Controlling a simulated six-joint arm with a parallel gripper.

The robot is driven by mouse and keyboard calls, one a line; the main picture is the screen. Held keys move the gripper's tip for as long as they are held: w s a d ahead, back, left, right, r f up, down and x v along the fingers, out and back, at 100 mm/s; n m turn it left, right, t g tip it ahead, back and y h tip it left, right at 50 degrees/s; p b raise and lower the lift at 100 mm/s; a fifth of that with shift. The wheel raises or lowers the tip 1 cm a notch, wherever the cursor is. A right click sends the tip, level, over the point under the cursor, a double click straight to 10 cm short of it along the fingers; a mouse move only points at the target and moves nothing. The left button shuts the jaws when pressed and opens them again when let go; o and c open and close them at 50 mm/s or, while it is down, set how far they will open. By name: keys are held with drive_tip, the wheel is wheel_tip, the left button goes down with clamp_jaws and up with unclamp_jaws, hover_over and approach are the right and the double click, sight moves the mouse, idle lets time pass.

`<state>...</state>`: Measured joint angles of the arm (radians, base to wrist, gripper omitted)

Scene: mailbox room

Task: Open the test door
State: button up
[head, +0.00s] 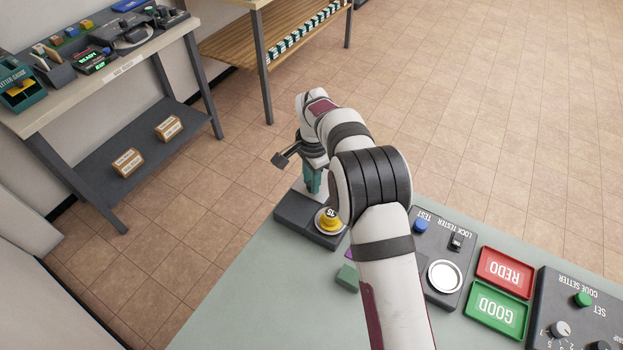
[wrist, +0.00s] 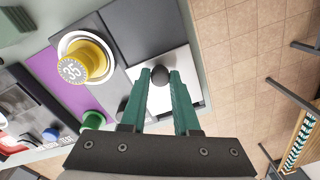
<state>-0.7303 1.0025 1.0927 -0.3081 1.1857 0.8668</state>
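My gripper (head: 313,190) points down at the far end of the counter, over the end of a dark grey box (head: 295,212). In the wrist view its two teal fingers (wrist: 160,75) stand either side of a small dark round knob (wrist: 159,75). The knob sits on a pale square plate (wrist: 160,100), perhaps the test door; no opening shows there. The fingers are apart, and I cannot tell whether they press on the knob. A yellow dial marked 35 (wrist: 83,62) sits beside the plate; it also shows in the head view (head: 328,218).
On the counter (head: 235,310) are a lock tester panel (head: 437,270) with a blue button (head: 421,226), a red REDO tray (head: 507,268), a green GOOD tray (head: 496,308) and a code setter (head: 580,310). A shelf bench (head: 150,65) stands at upper left. Open floor lies beyond.

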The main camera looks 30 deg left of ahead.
clamp_jaws()
idle(1.0)
